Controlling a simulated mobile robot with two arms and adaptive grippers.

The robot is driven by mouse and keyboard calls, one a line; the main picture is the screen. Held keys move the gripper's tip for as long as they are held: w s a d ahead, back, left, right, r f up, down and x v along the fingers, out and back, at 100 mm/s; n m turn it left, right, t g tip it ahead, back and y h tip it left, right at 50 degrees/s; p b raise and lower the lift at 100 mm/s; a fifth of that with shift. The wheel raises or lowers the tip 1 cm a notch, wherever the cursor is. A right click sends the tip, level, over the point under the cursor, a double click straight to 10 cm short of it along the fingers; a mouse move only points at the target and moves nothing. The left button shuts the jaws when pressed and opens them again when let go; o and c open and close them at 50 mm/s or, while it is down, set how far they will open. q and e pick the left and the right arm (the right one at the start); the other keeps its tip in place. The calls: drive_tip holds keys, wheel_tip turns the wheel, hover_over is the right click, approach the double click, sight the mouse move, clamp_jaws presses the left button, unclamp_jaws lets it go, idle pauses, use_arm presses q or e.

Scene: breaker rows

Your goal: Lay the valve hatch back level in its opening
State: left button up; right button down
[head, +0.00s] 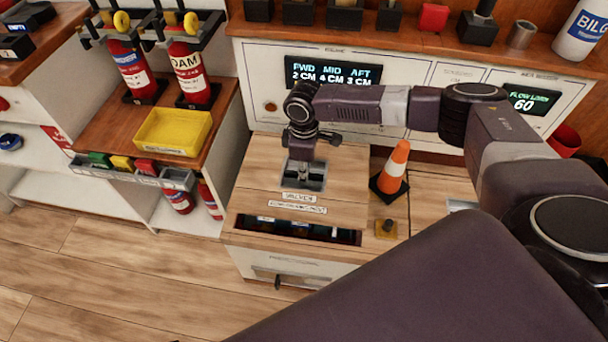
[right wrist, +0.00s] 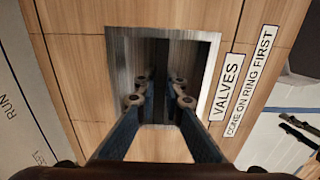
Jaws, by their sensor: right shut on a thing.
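The valve hatch (head: 258,178) is a light wood panel with a square metal recessed pull and white labels; the right wrist view shows it close up (right wrist: 85,60), reading "VALVES" and "CONE ON RING FIRST". My right gripper (head: 303,176) reaches down into the recess. Its fingers (right wrist: 160,92) are shut on the dark bar of the pull. A dark gap of the opening (head: 345,238) shows along the hatch's front edge, with some items inside. Whether the hatch is tilted or shifted is hard to tell. My left gripper is not in view.
An orange cone (head: 394,166) with a black base stands right of the hatch. A yellow tray (head: 172,131) and red extinguishers (head: 190,72) stand left. A display panel (head: 333,72) stands behind.

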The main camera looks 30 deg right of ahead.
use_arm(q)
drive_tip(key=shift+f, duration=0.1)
use_arm(e)
drive_tip(key=shift+w+r, duration=0.1)
drive_tip(key=shift+r, duration=0.05)
